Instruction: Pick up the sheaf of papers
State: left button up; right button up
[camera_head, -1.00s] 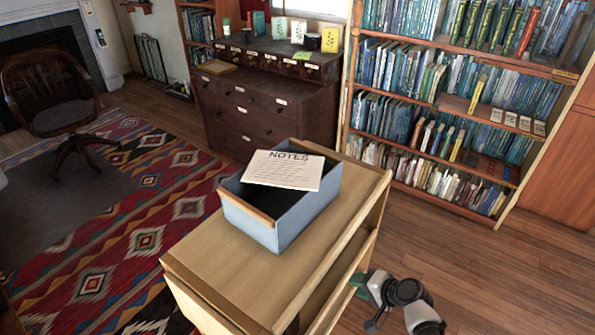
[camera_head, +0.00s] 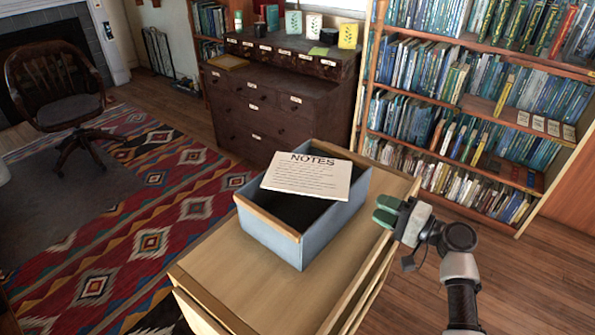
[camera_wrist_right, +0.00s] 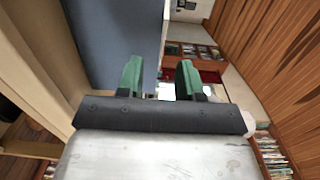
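The sheaf of papers (camera_head: 307,175), a white stack printed "NOTES", rests tilted across the top of a blue-grey box (camera_head: 277,240) with a wooden front edge. The box stands on a light wooden cart (camera_head: 223,277). My right gripper (camera_head: 383,210), with green fingers, is just right of the box, near the cart's right edge, and apart from the papers. In the right wrist view its two green fingers (camera_wrist_right: 162,78) are spread with nothing between them; the box's blue side (camera_wrist_right: 105,45) is ahead of it. The papers cannot be made out there. My left gripper is not in view.
A dark drawer cabinet (camera_head: 262,115) stands behind the cart, and a tall bookcase (camera_head: 372,95) is at back right. A wooden chair (camera_head: 58,90) is at far left on a patterned rug (camera_head: 150,240). Wooden floor (camera_head: 520,270) lies clear at right.

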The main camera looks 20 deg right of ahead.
aim_at(349, 192)
jog(key=x, duration=0.3)
jog(key=p+x, duration=0.1)
jog(key=shift+w+a+r, duration=0.15)
jog(key=shift+a+r, duration=0.05)
jog(key=shift+r, duration=0.1)
jog(key=p+x, duration=0.1)
jog(key=x, duration=0.3)
jog(key=shift+w+a, duration=0.15)
jog(key=shift+a, duration=0.05)
jog(key=shift+w+a, duration=0.3)
jog(key=shift+w, duration=0.1)
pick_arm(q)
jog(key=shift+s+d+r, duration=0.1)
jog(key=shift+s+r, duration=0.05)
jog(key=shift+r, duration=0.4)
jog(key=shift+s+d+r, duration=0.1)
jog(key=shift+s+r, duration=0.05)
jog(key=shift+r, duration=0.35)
pick_arm(e)
grip_shut()
